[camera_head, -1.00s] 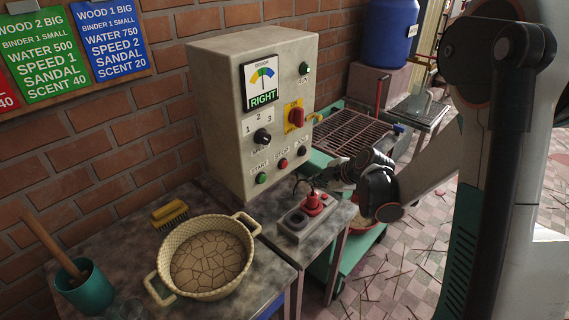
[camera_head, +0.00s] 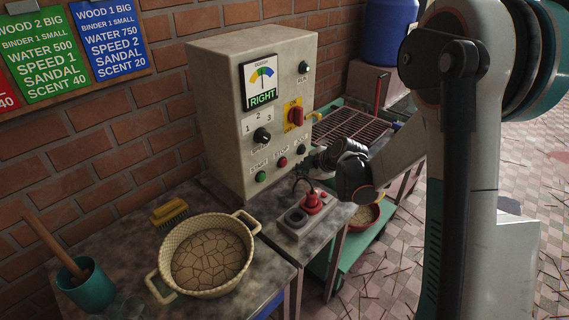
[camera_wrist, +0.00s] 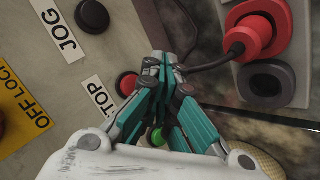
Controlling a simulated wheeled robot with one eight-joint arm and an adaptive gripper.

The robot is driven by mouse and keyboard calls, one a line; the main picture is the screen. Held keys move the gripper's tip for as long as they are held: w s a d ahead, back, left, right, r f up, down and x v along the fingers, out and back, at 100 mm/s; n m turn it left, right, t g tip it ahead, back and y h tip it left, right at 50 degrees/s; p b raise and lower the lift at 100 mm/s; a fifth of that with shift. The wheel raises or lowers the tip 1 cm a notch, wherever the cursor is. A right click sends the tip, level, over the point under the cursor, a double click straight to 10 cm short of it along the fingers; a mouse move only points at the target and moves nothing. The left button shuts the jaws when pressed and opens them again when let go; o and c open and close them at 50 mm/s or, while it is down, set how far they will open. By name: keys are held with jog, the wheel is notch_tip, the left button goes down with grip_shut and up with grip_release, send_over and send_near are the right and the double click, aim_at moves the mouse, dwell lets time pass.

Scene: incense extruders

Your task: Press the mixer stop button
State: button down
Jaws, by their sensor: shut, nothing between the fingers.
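The mixer's control box (camera_head: 225,120) stands against the brick wall. On its front are the red stop button (camera_head: 283,162), the green start button (camera_head: 261,177) and the black jog button (camera_head: 301,149). In the wrist view the red stop button (camera_wrist: 127,84) sits beside the partly covered STOP label (camera_wrist: 98,97). My gripper (camera_wrist: 163,60) is shut and empty. Its tips appear just beside the stop button in that view; contact cannot be told. In the head view my gripper (camera_head: 313,160) is small and dark, right of the stop button.
A grey socket block (camera_head: 292,226) with a red plug (camera_head: 313,202) and cable stands on the table below. A woven bowl (camera_head: 212,254), a brush (camera_head: 169,212) and a teal cup (camera_head: 88,288) are left. The red switch (camera_head: 297,117) sits above the buttons.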

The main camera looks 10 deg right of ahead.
jog(key=shift+w+a, duration=0.65)
jog(key=shift+w, duration=0.25)
jog(key=shift+w, duration=0.1)
dwell(0.8)
jog(key=shift+w+a, duration=0.2)
jog(key=shift+w, duration=0.05)
jog(key=shift+w+a+b, duration=0.3)
jog(key=shift+w+a, duration=0.05)
jog(key=shift+w, duration=0.05)
dwell(1.0)
jog(key=shift+s+d, duration=0.55)
jog(key=shift+s, duration=0.25)
jog(key=shift+d, duration=0.1)
jog(key=shift+s+d+b, duration=0.25)
jog(key=shift+s+d, duration=0.45)
jog(key=shift+s, duration=0.3)
jog(key=shift+s+d+b, duration=0.25)
jog(key=shift+s+d, duration=0.4)
jog(key=shift+s, duration=0.35)
